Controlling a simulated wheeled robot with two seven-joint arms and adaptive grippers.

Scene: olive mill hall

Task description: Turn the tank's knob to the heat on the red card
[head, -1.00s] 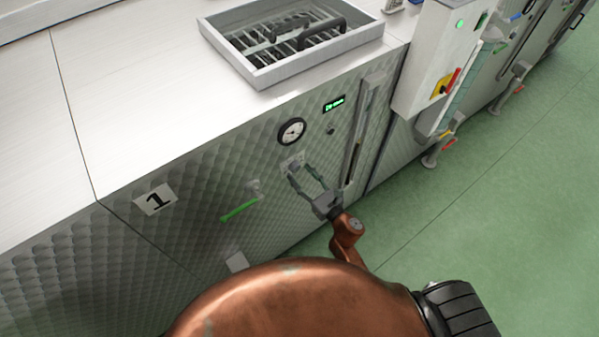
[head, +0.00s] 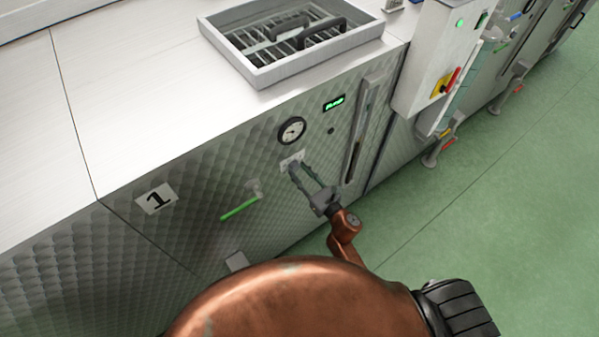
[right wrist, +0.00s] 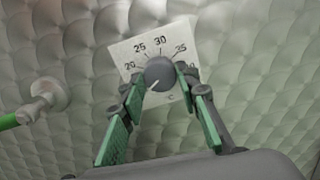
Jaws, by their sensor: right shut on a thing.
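The tank's grey round knob (right wrist: 159,73) sits on a white dial plate (right wrist: 150,45) in the right wrist view. The plate bears 20, 25, 30, 35 and a partly covered number at the right. A pale mark on the knob's face points down and left, below the 20. My right gripper (right wrist: 160,82) is shut on the knob, one finger on each side. In the head view my right gripper (head: 297,168) reaches the dial plate (head: 291,157) and mostly hides the knob. The red card is not in view, nor is my left gripper.
Above the knob are a round gauge (head: 291,130) and a small green display (head: 334,103), too small to read. A green-handled valve (head: 240,208) sticks out left of the knob. A vertical sight tube (head: 356,145) stands to the right. The green floor (head: 480,230) is clear.

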